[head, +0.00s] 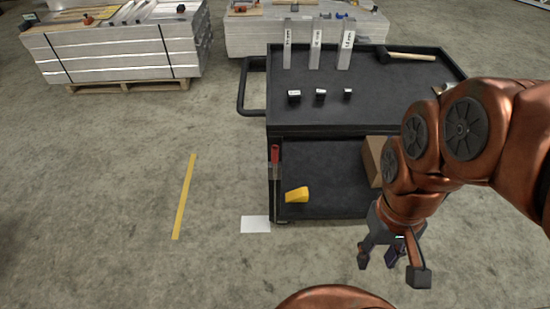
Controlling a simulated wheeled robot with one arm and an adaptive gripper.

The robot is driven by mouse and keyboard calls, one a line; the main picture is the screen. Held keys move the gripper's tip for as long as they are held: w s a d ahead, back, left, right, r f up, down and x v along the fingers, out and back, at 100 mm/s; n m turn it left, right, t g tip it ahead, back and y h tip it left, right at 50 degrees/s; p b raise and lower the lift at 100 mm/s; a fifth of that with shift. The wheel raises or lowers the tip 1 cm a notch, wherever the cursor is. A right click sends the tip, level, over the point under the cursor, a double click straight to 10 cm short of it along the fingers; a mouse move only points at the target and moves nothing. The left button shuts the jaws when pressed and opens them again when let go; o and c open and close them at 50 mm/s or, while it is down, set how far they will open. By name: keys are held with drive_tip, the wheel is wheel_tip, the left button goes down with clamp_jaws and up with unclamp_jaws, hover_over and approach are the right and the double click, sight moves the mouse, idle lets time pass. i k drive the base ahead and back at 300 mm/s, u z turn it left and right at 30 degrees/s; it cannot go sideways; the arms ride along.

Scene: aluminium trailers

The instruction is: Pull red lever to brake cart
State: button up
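The black cart (390,93) stands ahead of me with two shelves and a push handle (243,88) on its left side. The red lever (275,155) is upright at the cart's front left corner, on a thin rod that runs down beside the lower shelf. My gripper (391,262) hangs low in front of the cart's right part, to the right of the lever and well apart from it. Its fingers are spread and nothing shows between them. My arm hides part of the cart's right side.
Metal blocks (315,46), small black pieces (320,94) and a hammer (407,55) lie on the cart top. A yellow object (297,195) and a cardboard box (373,158) are on the lower shelf. A white sheet (255,224) and yellow line (184,197) mark the clear floor at left.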

sight(274, 149)
drive_tip(key=z, duration=2.15)
drive_tip(key=k, duration=1.4)
drive_tip(key=u, duration=2.35)
drive_tip(key=i, duration=0.5)
drive_tip(key=z, duration=0.05)
